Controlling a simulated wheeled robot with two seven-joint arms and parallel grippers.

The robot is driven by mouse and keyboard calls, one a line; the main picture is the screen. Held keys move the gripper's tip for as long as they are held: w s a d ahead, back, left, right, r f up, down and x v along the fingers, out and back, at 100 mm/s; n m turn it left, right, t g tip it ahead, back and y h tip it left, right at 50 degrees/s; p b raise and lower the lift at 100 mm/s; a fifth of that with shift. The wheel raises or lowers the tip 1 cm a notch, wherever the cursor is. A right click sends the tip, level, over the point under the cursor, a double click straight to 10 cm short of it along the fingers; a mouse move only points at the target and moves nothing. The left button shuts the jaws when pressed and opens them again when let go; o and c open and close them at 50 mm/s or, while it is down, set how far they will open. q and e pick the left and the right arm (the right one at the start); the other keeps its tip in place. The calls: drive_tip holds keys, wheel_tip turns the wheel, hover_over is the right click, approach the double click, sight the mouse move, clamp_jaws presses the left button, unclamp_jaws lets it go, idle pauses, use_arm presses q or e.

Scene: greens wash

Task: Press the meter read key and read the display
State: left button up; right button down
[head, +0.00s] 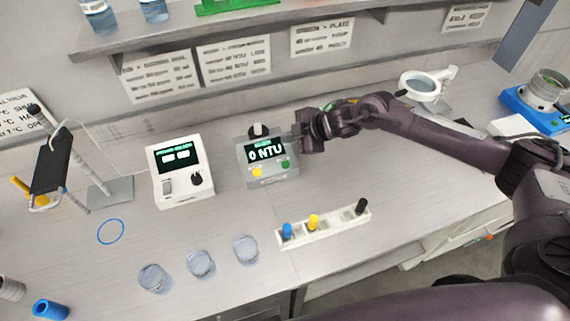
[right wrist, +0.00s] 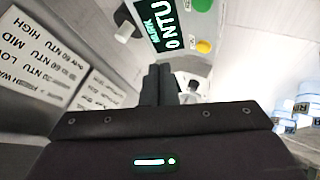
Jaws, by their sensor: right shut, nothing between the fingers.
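The grey meter (head: 272,183) stands on the bench, with a display (head: 265,151) reading "0 NTU" under a smaller line too small to read surely. Its front has a yellow key (head: 257,172) and a green key (head: 285,164); I cannot read their labels. My right gripper (head: 298,138) is shut and empty, beside the meter's upper right edge. In the right wrist view its fingers (right wrist: 158,84) are together, apart from the green key (right wrist: 203,5) and yellow key (right wrist: 204,46). My left gripper is out of view.
A white device (head: 180,188) with a lit display stands left of the meter. A white rack (head: 325,228) with blue, yellow and black-capped pieces lies in front. Several glass beakers (head: 201,264) stand at front left. A magnifier (head: 420,85) stands behind my right arm.

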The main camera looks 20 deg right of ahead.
sight(289, 165)
wheel_tip(289, 165, down, 7)
drive_tip(key=b, duration=0.5)
drive_tip(key=shift+f, duration=0.1)
drive_tip(key=shift+f+b, duration=0.35)
drive_tip(key=shift+b, duration=0.1)
idle(1.3)
drive_tip(key=shift+f, duration=0.4)
drive_tip(key=shift+s+f+b, duration=0.1)
drive_tip(key=shift+f+b, duration=0.4)
drive_tip(key=shift+b, duration=0.05)
idle(0.5)
drive_tip(key=shift+r, duration=0.1)
drive_tip(key=shift+r+p, duration=0.75)
drive_tip(key=shift+p, duration=0.05)
